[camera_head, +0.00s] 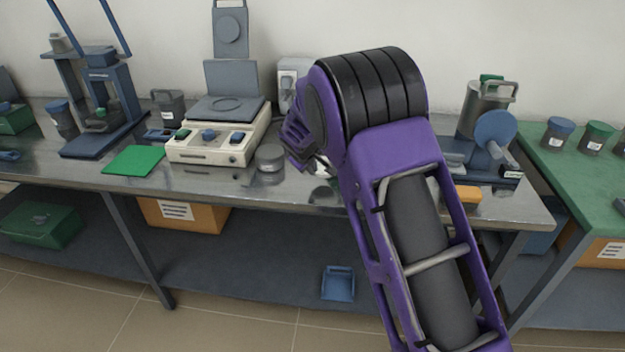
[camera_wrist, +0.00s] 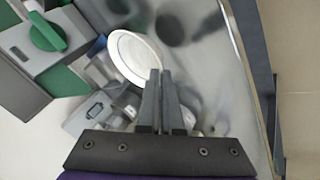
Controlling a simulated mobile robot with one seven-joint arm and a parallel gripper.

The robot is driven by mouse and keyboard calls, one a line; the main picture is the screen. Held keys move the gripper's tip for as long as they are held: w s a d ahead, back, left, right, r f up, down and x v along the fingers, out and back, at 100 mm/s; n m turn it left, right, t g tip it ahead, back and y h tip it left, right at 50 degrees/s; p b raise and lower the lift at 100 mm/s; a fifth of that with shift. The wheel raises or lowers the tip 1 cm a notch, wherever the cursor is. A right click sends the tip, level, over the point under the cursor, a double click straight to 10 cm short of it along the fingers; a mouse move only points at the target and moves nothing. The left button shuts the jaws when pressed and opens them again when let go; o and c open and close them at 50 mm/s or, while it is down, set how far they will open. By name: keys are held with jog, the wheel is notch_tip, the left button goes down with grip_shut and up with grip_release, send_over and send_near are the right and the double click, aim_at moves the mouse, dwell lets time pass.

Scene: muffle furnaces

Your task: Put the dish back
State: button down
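A round white dish (camera_wrist: 126,58) with a raised rim shows in the wrist view, just beyond my fingertips. My gripper (camera_wrist: 160,74) has its two dark fingers close together at the dish's near rim. The fingers look shut on that rim, though the contact itself is small in the picture. In the head view my own arm covers most of the gripper and the bench spot below it, and I cannot make out the dish clearly there.
A metal bench (camera_head: 225,183) carries a cream control box (camera_head: 218,142), a green mat (camera_head: 134,160), a blue press (camera_head: 100,95) and a grey round tin (camera_head: 270,158). A device with a green knob (camera_wrist: 47,32) shows in the wrist view. A green-topped table (camera_head: 575,172) stands right.

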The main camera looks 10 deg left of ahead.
jog(key=shift+f, duration=1.6)
jog(key=shift+f, duration=0.1)
jog(key=shift+f+b, duration=0.15)
jog(key=shift+b, duration=0.3)
jog(key=c, duration=1.1)
grip_release()
jog(key=shift+r, duration=0.2)
jog(key=shift+r+p, duration=0.25)
jog(key=shift+p, duration=0.1)
jog(key=v, duration=1.1)
jog(key=shift+s+r+p, duration=0.15)
jog(key=shift+s+p, duration=0.15)
jog(key=shift+s, duration=0.05)
